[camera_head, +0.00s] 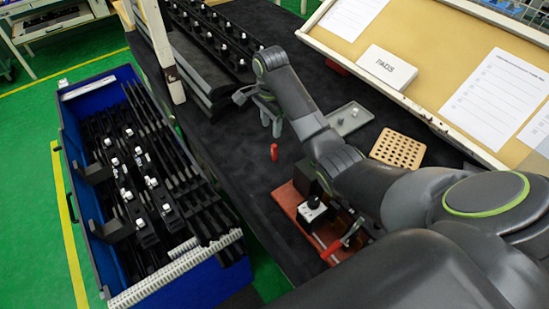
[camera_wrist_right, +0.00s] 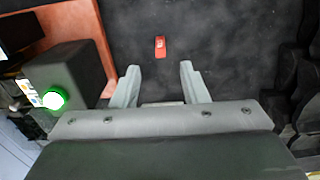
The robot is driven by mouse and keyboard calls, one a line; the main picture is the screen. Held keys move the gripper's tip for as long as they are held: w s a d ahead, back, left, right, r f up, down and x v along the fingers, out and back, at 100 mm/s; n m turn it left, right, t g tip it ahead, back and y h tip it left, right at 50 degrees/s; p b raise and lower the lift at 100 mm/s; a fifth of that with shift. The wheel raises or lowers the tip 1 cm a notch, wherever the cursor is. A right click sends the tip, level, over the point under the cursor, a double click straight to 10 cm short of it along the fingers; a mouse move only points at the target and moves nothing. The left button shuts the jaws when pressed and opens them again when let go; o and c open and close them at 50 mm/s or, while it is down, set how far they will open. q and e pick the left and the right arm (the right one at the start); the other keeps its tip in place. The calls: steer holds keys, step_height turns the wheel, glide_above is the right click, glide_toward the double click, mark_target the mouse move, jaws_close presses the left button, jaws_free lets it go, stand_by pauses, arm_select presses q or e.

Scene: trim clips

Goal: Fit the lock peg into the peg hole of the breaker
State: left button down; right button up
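A small red peg (camera_head: 274,152), which I take as the lock peg, stands on the dark table mat. It also shows in the right wrist view (camera_wrist_right: 160,46), ahead of and between the fingertips, not touching them. My right gripper (camera_head: 271,124) is open and empty above the mat near the peg; its two grey fingers (camera_wrist_right: 160,80) stand well apart. The breaker (camera_head: 312,209), a dark block with a pale face and black knob, sits on a red-brown base. Its dark block (camera_wrist_right: 68,72) shows with a green round light. The peg hole cannot be made out. My left gripper is not in view.
A grey tray (camera_head: 349,119) with small parts and a perforated tan block (camera_head: 398,149) lie beyond my right arm. A blue bin (camera_head: 75,150) of black parts stands left of the table. A rack of black clips (camera_head: 215,35) is at the back. The mat around the peg is clear.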

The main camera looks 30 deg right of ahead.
mark_target(274, 145)
step_height(274, 145, down, 8)
steer(key=shift+d+r+b, duration=0.15)
steer(key=shift+r+b, duration=0.05)
steer(key=shift+b, duration=0.15)
steer(key=shift+d+f+p, duration=0.2)
steer(key=shift+f+p, duration=0.1)
steer(key=shift+f, duration=0.9)
steer(key=shift+d+f+p, duration=0.15)
steer(key=shift+f+p, duration=0.1)
steer(key=shift+f, duration=0.9)
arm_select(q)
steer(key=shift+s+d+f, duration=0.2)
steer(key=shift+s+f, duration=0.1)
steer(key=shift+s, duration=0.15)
arm_select(e)
jaws_close()
